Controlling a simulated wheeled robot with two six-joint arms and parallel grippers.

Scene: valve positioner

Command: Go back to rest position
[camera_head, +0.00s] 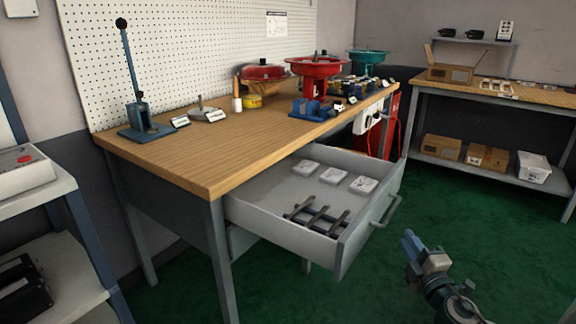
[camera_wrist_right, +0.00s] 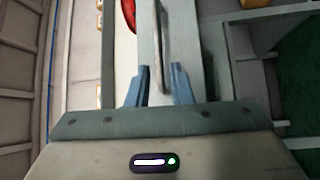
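My right gripper (camera_head: 410,245) is in front of the open drawer, to the lower right of its handle (camera_head: 385,211) and apart from it. In the right wrist view, its two blue fingers stand apart with nothing held between them (camera_wrist_right: 160,72). A long bar, likely the drawer handle (camera_wrist_right: 162,30), shows beyond the fingertips. My left gripper is not in view.
The grey drawer (camera_head: 270,223) is pulled out of the workbench (camera_head: 190,162); it holds dark bars and several white packets (camera_head: 331,175). Shelves (camera_head: 40,215) stand at left, another bench (camera_head: 500,95) at back right. Green floor (camera_head: 480,210) is clear at right.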

